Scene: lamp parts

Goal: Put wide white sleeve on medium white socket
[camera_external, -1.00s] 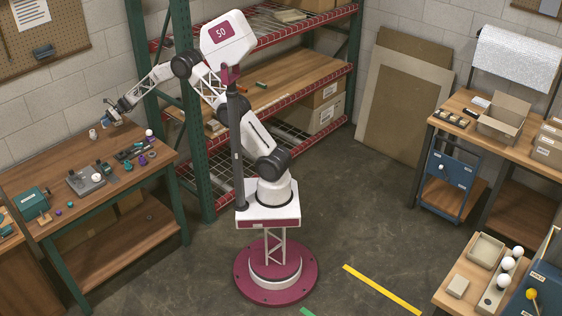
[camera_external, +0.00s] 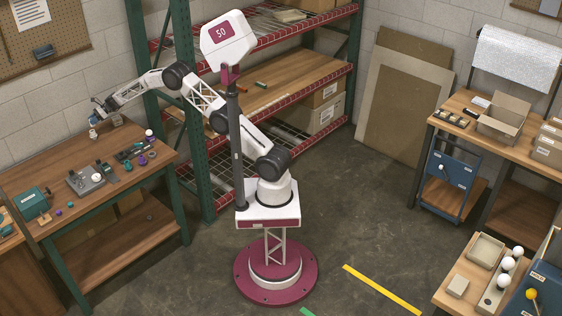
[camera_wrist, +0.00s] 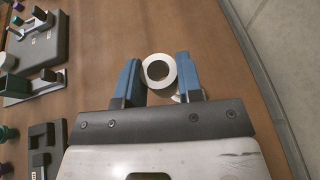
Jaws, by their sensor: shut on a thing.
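My gripper (camera_wrist: 158,80) has blue fingers and is shut on a white ring-shaped piece, which looks like the wide white sleeve (camera_wrist: 158,71).
The workbench (camera_external: 122,160) carries a grey fixture (camera_external: 86,180), a green box (camera_external: 31,202) and several small purple and green parts. In the wrist view, grey fixtures (camera_wrist: 35,65) are at left. The wood right of the gripper is clear up to the bench edge.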

